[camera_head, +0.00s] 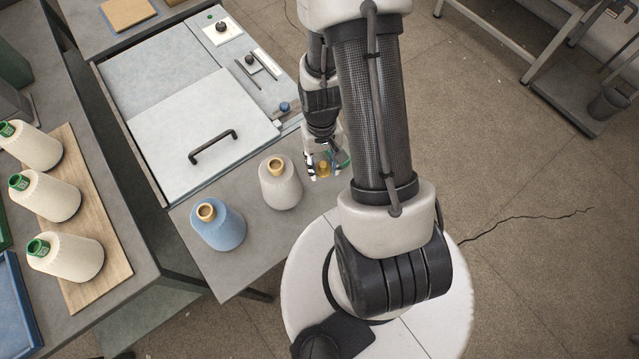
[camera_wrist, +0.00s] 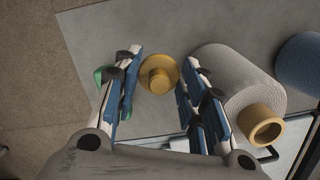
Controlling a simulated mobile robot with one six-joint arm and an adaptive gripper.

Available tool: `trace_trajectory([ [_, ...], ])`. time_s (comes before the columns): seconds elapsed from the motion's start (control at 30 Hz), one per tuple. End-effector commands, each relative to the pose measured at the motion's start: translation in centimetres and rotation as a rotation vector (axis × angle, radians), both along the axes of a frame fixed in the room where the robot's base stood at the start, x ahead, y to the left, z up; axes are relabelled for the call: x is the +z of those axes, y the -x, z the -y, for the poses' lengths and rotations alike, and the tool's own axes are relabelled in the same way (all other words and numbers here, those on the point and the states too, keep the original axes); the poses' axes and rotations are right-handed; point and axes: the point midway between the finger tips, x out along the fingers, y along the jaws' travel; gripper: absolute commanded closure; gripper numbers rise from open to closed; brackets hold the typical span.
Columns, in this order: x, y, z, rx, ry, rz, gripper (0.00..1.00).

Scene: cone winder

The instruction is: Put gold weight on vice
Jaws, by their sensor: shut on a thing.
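The gold weight (camera_head: 323,169) is a small round brass-coloured piece with a knob on top. In the wrist view the gold weight (camera_wrist: 158,75) lies between the two fingers of my gripper (camera_wrist: 162,62). My gripper (camera_head: 325,163) is shut on it, near the right edge of the grey table, just right of a white cone. How high the weight is above the table is hard to tell. I cannot surely pick out the vice; a small metal fixture with a dark knob (camera_head: 250,61) sits on the grey panel at the back.
A white cone (camera_head: 280,184) and a blue cone (camera_head: 219,225) stand on the table (camera_head: 240,275). A lid with a black handle (camera_head: 213,146) lies behind them. Several cream cones (camera_head: 66,258) stand on a wooden board (camera_head: 112,268) at left. A blue knob (camera_head: 285,107) sits at the panel's right edge.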

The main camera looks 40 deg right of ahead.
Motion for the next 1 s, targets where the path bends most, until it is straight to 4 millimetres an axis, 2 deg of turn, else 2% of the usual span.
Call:
trace_trajectory([
  [0.03, -1.8, 0.2, -0.1, 0.000, -0.002, -0.006, 0.86],
  [0.1, -3.7, 0.2, -0.1, 0.000, -0.002, -0.005, 0.86],
  [0.3, -7.7, 0.1, -0.1, 0.000, -0.001, -0.003, 0.86],
  [0.57, -9.6, 0.0, 0.0, 0.000, 0.000, -0.001, 0.86],
  [0.8, -12.7, 0.1, 0.0, 0.000, -0.001, -0.002, 0.86],
  [1.0, -12.5, 0.0, 0.0, 0.000, 0.000, 0.000, 0.86],
])
